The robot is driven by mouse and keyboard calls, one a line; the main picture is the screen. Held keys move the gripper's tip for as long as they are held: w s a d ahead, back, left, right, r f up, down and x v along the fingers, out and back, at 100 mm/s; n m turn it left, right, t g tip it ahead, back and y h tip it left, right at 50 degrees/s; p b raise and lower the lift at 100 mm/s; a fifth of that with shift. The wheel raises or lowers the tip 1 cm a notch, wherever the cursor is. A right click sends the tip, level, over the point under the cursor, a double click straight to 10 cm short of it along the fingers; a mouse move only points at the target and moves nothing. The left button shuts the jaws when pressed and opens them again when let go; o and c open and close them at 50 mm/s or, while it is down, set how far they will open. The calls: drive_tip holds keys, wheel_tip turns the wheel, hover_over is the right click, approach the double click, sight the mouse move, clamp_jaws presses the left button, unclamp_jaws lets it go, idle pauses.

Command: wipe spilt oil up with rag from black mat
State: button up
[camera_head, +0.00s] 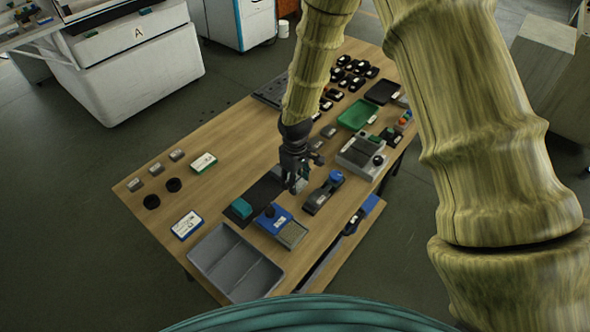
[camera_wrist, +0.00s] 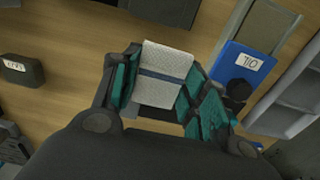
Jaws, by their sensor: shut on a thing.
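The black mat (camera_head: 262,190) lies on the wooden table, partly hidden by my gripper (camera_head: 295,182). My gripper points down over the mat's right end. In the wrist view my gripper (camera_wrist: 158,88) is shut on a folded whitish rag (camera_wrist: 165,68) with a dark stripe, held between the teal-padded fingers. In the head view the rag is mostly hidden by the fingers. I cannot make out any oil on the visible mat, and I cannot tell whether the rag touches it.
A teal block (camera_head: 241,208) is at the mat's near left end. A grey tray (camera_head: 236,262) stands at the front. The table's left middle is fairly clear.

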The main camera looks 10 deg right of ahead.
drive_tip(key=shift+r+p, duration=0.7)
drive_tip(key=shift+r, duration=0.65)
drive_tip(key=shift+s+d+f, duration=0.1)
